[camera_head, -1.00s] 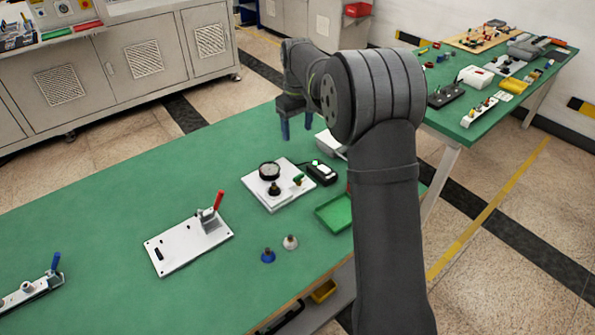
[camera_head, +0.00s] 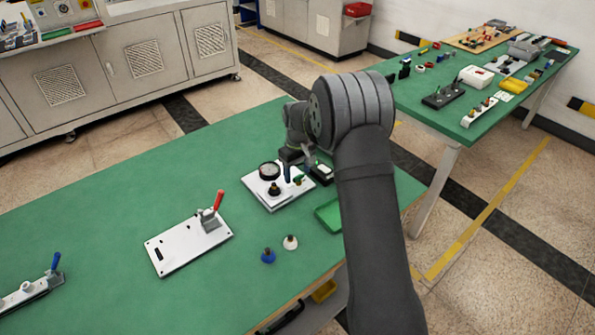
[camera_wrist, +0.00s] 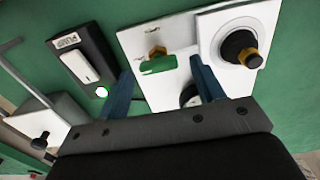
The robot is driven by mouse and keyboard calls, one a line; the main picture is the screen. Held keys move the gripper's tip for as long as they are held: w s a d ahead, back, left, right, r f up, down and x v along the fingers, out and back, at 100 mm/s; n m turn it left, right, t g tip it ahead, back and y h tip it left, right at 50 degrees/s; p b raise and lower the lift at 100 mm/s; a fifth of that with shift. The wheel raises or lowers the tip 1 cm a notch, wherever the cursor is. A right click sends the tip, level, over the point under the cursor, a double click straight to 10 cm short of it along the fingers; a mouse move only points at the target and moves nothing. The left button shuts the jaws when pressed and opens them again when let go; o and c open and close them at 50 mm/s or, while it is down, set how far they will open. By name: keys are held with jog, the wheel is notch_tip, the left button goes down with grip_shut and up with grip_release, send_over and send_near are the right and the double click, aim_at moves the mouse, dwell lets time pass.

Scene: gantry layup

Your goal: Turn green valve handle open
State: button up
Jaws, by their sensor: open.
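The green valve handle (camera_wrist: 158,65) sits on a brass stem on a white plate (camera_wrist: 185,35) in the wrist view. In the head view the handle (camera_head: 298,181) is small and partly beside my gripper. My gripper (camera_wrist: 163,75) is open, with its two blue fingers on either side of the handle in the wrist view. I cannot tell whether a finger touches it. In the head view my gripper (camera_head: 296,172) is low over the right part of the white plate (camera_head: 270,198), near the black gauge (camera_head: 269,170).
A black box with a white switch (camera_wrist: 83,60) stands left of the plate in the wrist view. A green tray (camera_head: 328,215) and a plate with a red lever (camera_head: 190,243) lie nearby.

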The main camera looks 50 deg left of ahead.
jog(key=shift+f, duration=0.15)
jog(key=c, duration=1)
